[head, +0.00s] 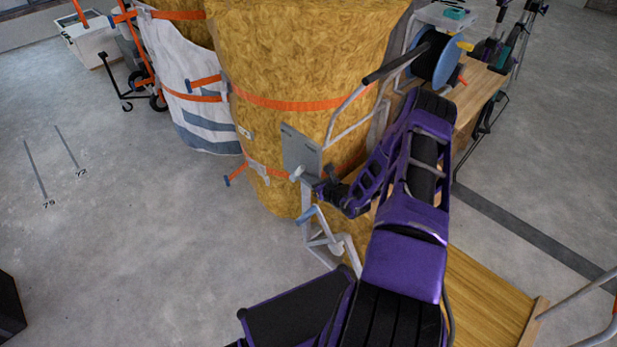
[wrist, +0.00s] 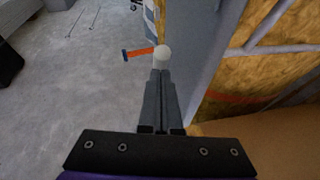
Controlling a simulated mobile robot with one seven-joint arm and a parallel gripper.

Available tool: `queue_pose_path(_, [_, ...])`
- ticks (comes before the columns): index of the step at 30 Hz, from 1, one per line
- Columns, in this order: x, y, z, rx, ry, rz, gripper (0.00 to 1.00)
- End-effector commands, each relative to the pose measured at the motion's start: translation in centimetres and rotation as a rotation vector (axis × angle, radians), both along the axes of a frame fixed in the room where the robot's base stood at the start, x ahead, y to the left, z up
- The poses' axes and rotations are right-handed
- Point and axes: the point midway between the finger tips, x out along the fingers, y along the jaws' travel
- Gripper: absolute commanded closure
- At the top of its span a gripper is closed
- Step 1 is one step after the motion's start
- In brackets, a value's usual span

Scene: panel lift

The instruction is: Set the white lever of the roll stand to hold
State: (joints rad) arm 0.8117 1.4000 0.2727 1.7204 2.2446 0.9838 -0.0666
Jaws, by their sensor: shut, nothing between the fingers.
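The roll stand carries a big yellow-brown roll (head: 300,60), with a grey plate (head: 300,150) on its front. A white lever (head: 299,173) shows at the plate's lower edge, close to my gripper (head: 318,187). In the wrist view a round white knob (wrist: 162,52) shows just beyond the tips of my gripper (wrist: 160,72). The fingers are shut with nothing between them. I cannot tell whether the tips touch the knob. The grey plate (wrist: 208,65) stands just right of the fingers. The lever's shaft and any hold marking cannot be made out.
Orange straps (head: 290,105) circle the roll, and a strap end with a blue tip (wrist: 138,53) sticks out left of the knob. A grey tube frame (head: 322,240) stands below my gripper. A wooden platform (head: 485,300) lies at right.

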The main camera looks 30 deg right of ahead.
Motion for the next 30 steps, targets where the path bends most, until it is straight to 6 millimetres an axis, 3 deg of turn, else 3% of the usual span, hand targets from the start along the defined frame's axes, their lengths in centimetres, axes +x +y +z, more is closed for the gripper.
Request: queue_pose_path(30, [4.4,1.6,3.0,-0.018,0.047,0.001,1.00])
